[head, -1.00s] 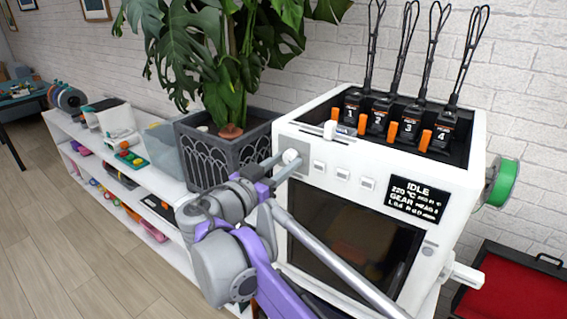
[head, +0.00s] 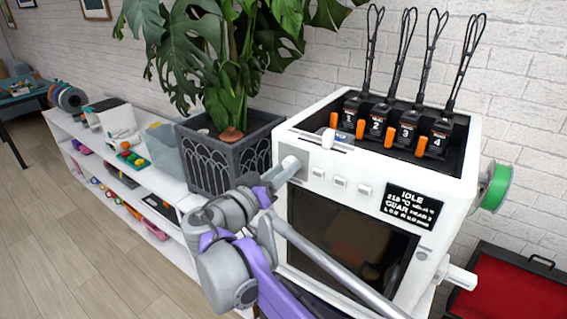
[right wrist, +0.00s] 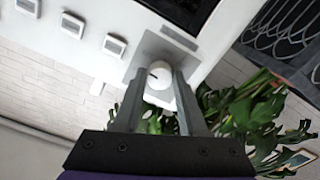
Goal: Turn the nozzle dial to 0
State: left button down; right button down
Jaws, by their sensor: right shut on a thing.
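The nozzle dial (right wrist: 159,75) is a round white knob with a short dark mark, on a grey plate at the upper left of the white printer's (head: 345,158) front. My right gripper (right wrist: 158,82) is shut on the dial, one finger on each side of it in the right wrist view. In the head view the same gripper (head: 288,167) reaches the dial from the left and mostly hides it. The black display (head: 411,206) reads IDLE at the top; its smaller lines are hard to read. My left gripper is not in view.
Three white buttons (head: 340,182) sit right of the dial, above the dark door window. Several numbered tool heads (head: 407,133) stand in the printer's top. A potted plant in a dark planter (head: 222,160) stands close on the left. A red-lined case (head: 510,296) lies at lower right.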

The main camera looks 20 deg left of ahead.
pick_arm(q)
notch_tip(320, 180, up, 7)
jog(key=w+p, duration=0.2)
jog(key=p, duration=0.3)
pick_arm(e)
jog(key=n, duration=1.9)
jog(key=shift+r, duration=0.1)
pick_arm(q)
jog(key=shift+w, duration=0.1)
pick_arm(e)
jog(key=shift+c, duration=2.3)
grip_release()
jog(key=shift+s, duration=0.1)
